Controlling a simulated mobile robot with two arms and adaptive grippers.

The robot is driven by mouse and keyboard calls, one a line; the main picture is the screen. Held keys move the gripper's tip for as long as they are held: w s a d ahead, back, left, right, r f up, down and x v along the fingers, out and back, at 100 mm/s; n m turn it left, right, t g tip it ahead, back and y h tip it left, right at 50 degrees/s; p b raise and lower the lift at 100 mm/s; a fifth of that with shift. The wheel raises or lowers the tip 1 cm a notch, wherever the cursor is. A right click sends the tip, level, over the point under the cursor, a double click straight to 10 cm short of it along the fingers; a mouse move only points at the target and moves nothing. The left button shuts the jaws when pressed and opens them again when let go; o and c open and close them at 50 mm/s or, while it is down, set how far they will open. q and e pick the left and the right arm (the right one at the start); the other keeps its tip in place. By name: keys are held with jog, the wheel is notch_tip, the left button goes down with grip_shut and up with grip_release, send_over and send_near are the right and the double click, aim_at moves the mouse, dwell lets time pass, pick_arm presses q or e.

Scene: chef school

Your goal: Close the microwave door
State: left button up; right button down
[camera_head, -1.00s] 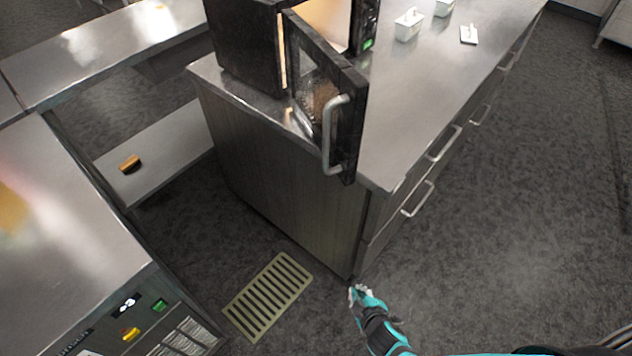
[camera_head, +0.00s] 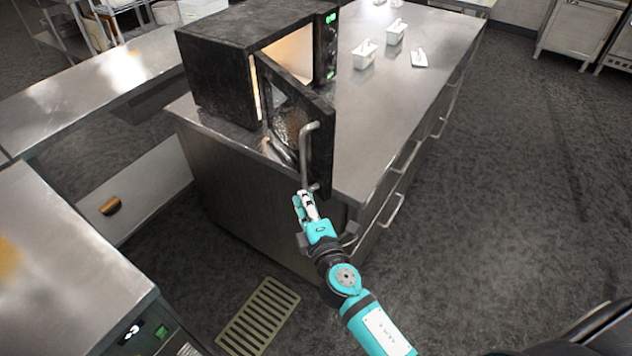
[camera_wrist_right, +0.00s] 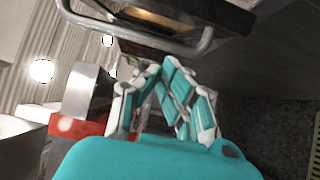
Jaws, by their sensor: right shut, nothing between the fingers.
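The black microwave (camera_head: 225,65) stands on the steel counter in the head view, with its lit cavity showing. Its door (camera_head: 292,115) is swung open toward me, and a grey bar handle (camera_head: 306,155) runs down its outer edge. My right gripper (camera_head: 304,196) is shut and empty, close to the lower end of the handle. I cannot tell whether it touches the door. In the right wrist view the gripper (camera_wrist_right: 155,75) has its fingers together, just short of the curved handle (camera_wrist_right: 140,38). My left gripper is not in view.
The counter (camera_head: 385,110) has clear steel to the right of the microwave, with small white containers (camera_head: 365,53) further back. Drawer handles (camera_head: 393,210) stick out on its right side. Another steel worktop (camera_head: 60,250) is at the left. A floor grate (camera_head: 258,318) lies below.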

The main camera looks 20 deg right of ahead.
aim_at(317, 186)
jog(key=w+d+p, duration=0.1)
jog(key=w+d, duration=0.2)
jog(key=d, duration=0.1)
jog(key=shift+w, duration=0.15)
dwell(0.4)
